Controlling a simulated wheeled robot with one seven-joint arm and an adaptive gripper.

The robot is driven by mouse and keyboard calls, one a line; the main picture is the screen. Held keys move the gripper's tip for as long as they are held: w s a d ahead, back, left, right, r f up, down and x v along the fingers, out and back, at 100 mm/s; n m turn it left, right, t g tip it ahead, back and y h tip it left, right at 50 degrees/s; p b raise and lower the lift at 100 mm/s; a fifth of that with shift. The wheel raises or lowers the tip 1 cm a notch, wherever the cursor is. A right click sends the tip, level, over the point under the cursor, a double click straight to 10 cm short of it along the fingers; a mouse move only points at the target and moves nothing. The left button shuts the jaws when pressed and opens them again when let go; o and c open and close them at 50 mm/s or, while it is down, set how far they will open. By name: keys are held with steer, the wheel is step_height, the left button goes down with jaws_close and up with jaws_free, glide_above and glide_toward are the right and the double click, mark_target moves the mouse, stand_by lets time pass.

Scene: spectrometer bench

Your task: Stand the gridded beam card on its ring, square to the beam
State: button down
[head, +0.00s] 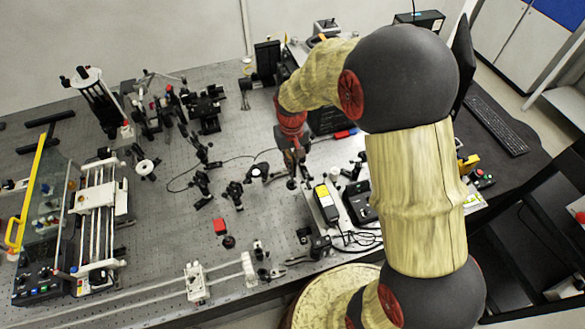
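My gripper (291,182) hangs at the end of my arm, below the red wrist section, over the right middle of the perforated bench (190,255). It is small and dark here, and its fingers are hard to make out, so I cannot tell whether it is open or holds anything. I cannot pick out the gridded beam card or its ring with certainty. A small pale piece (255,172) shows just left of my gripper, too small for a grid to be seen. A red block (220,226) lies on the bench with a small dark round piece (229,241) beside it.
Several dark optic mounts (202,185) stand left of my gripper. A white-railed apparatus (98,215) stands at the left.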

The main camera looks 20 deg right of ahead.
steer(key=shift+w+d+f, duration=0.15)
steer(key=shift+w+f, duration=0.1)
steer(key=shift+f, duration=0.55)
steer(key=shift+w+d+f, duration=0.1)
steer(key=shift+w+f, duration=0.15)
steer(key=shift+f, duration=0.6)
steer(key=shift+w+d+f, duration=0.15)
steer(key=shift+w+f, duration=0.1)
steer(key=shift+f, duration=0.55)
steer(key=shift+f, duration=0.2)
steer(key=c, duration=2)
jaws_free()
steer(key=shift+c, duration=0.2)
